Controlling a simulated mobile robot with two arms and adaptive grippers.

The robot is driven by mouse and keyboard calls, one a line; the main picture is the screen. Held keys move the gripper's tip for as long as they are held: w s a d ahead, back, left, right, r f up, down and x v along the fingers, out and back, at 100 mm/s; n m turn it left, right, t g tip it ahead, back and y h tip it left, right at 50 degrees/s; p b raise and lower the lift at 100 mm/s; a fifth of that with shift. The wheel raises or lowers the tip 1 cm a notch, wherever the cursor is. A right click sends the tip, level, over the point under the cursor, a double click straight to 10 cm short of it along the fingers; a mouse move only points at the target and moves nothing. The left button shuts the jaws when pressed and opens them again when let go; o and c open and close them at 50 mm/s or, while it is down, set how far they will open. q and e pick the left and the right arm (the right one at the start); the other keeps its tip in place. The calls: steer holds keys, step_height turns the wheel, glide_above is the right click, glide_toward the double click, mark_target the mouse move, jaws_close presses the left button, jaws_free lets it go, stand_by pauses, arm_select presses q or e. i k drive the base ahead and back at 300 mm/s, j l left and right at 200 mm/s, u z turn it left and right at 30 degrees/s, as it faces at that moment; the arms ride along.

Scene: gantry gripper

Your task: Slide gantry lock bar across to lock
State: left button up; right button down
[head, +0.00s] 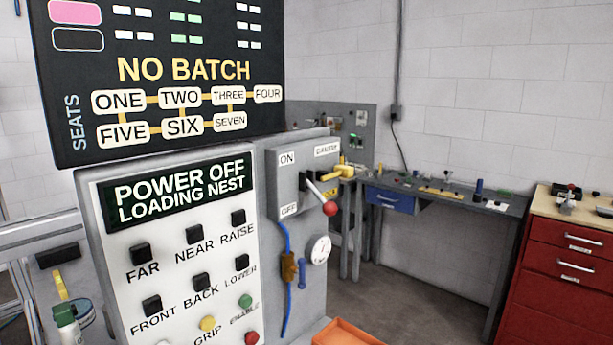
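In the head view a grey switch box (290,165) is fixed to the side of the control cabinet. It has ON and OFF labels and a label that seems to read GANTRY. Its lever ends in a red knob (330,208) and slants down to the right. A yellow bar (340,172) sticks out just right of the lever's pivot; it looks like the lock bar, but I cannot tell how it sits against the lever. Neither of my grippers is in view.
The control panel (178,235) reads POWER OFF, LOADING NEST, above several buttons. A dark board (165,70) reads NO BATCH. A blue cable and brown padlock-like piece (288,267) hang below the box. A workbench (450,197), red drawers (570,262) and orange tray (345,333) stand right.

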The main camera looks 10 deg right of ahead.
mark_target(340, 170)
steer(key=i+l, duration=0.2)
steer(key=l, duration=0.15)
steer(key=i+l, duration=0.2)
steer(key=l, duration=0.15)
steer(key=i+l, duration=0.15)
steer(key=l, duration=0.25)
steer(key=i+l, duration=0.2)
steer(key=l, duration=0.15)
steer(key=u, duration=0.05)
